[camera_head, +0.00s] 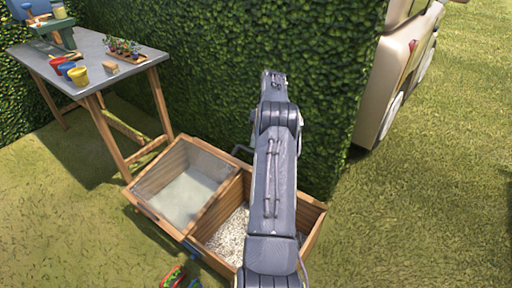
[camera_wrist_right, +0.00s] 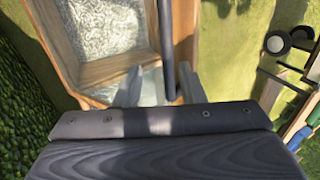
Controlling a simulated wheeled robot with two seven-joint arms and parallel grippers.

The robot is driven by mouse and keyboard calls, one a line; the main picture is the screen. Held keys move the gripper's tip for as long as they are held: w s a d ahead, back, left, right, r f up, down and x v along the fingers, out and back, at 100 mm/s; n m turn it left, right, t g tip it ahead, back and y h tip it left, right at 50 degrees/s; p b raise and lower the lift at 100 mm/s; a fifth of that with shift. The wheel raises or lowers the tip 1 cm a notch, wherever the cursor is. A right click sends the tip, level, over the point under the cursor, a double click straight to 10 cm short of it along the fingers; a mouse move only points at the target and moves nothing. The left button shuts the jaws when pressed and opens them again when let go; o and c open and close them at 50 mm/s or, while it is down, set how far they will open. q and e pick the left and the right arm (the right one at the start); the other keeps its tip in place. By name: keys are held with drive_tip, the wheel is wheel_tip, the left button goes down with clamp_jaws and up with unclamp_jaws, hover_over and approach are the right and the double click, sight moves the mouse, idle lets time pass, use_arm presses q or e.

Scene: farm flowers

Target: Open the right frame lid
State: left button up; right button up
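The wooden frame box (camera_head: 205,243) stands on the grass with two compartments. The left compartment is covered by a glazed lid (camera_head: 184,196) in a wooden rim. The right compartment shows pale gravel (camera_head: 228,235) and bare inner walls; my arm hides much of it, and I cannot make out its lid. My right arm reaches up over this compartment and hides its gripper in the head view. In the wrist view, my right gripper (camera_wrist_right: 160,90) has its fingers apart beside the box's wooden edge (camera_wrist_right: 112,70). A dark bar (camera_wrist_right: 166,45) runs near the right finger; contact is unclear. My left gripper is not in view.
A grey-topped table (camera_head: 100,62) with cups and seedlings stands at the left. A dense hedge (camera_head: 200,70) rises behind the box. A red and green item (camera_head: 172,277) lies in front of the box. A vehicle (camera_head: 395,75) stands at the right; the grass there is clear.

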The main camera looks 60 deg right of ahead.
drive_tip(key=shift+v, duration=1.55)
drive_tip(key=w+a+r+t+h+p, duration=0.1)
drive_tip(key=w+a+r+p, duration=0.35)
drive_tip(key=a+r, duration=0.8)
drive_tip(key=a+r+t, duration=0.1)
drive_tip(key=a+r, duration=0.6)
drive_tip(key=a, duration=0.5)
drive_tip(key=s+a+f+t+p, duration=0.1)
drive_tip(key=s+a, duration=0.6)
drive_tip(key=a, duration=0.4)
drive_tip(key=s+a+f+t+p, duration=0.2)
drive_tip(key=s+a, duration=0.5)
drive_tip(key=a, duration=0.5)
drive_tip(key=shift+a, duration=0.3)
drive_tip(key=shift+s, duration=0.25)
